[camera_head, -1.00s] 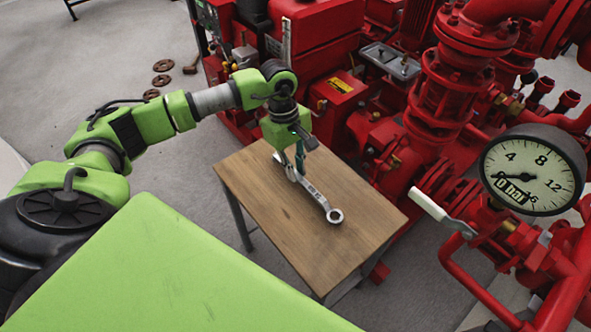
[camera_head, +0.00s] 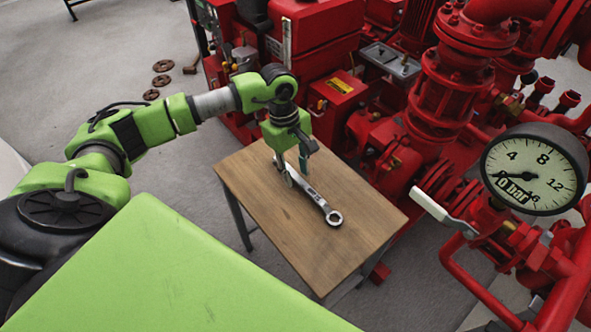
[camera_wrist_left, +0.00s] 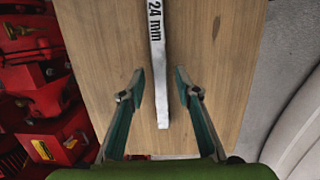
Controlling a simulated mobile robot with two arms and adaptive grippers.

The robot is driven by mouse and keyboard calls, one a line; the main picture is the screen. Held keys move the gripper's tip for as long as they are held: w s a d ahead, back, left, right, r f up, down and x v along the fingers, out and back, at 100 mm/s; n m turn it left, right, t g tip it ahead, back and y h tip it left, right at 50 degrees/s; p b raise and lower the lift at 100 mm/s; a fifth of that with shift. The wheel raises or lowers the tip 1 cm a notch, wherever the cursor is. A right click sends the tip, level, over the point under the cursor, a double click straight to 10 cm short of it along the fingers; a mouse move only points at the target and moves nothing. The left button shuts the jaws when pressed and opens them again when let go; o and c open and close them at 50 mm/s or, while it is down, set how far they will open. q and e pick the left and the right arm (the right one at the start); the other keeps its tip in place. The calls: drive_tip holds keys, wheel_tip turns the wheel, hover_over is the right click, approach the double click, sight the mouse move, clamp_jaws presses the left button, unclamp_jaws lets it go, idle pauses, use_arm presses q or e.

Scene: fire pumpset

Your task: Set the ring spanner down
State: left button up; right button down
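The ring spanner (camera_head: 312,196) is a long silver tool lying on the small wooden table (camera_head: 350,235). Its ring end points to the front right of the table. In the left wrist view the spanner (camera_wrist_left: 157,50) shows a "24 mm" mark and runs between my fingers. My left gripper (camera_head: 296,177) is low over the spanner's far end, with its teal fingers spread on either side. The left wrist view shows a gap between each fingertip of my left gripper (camera_wrist_left: 160,84) and the spanner. My right gripper is not in view.
Red pump machinery (camera_head: 440,110) stands close behind and right of the table. A pressure gauge (camera_head: 535,172) and a white-handled lever (camera_head: 432,207) are at the right. Bare tabletop lies around the spanner.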

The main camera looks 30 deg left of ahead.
use_arm(q)
drive_tip(key=shift+r, duration=0.15)
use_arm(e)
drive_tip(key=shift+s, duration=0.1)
use_arm(q)
drive_tip(key=shift+w+a+r, duration=0.1)
drive_tip(key=shift+a+r, duration=0.05)
drive_tip(key=shift+r, duration=0.45)
wheel_tip(320, 180, up, 10)
drive_tip(key=a, duration=0.1)
drive_tip(key=shift+a+r+p, duration=0.25)
drive_tip(key=shift+a+p, duration=0.05)
drive_tip(key=shift+a, duration=0.1)
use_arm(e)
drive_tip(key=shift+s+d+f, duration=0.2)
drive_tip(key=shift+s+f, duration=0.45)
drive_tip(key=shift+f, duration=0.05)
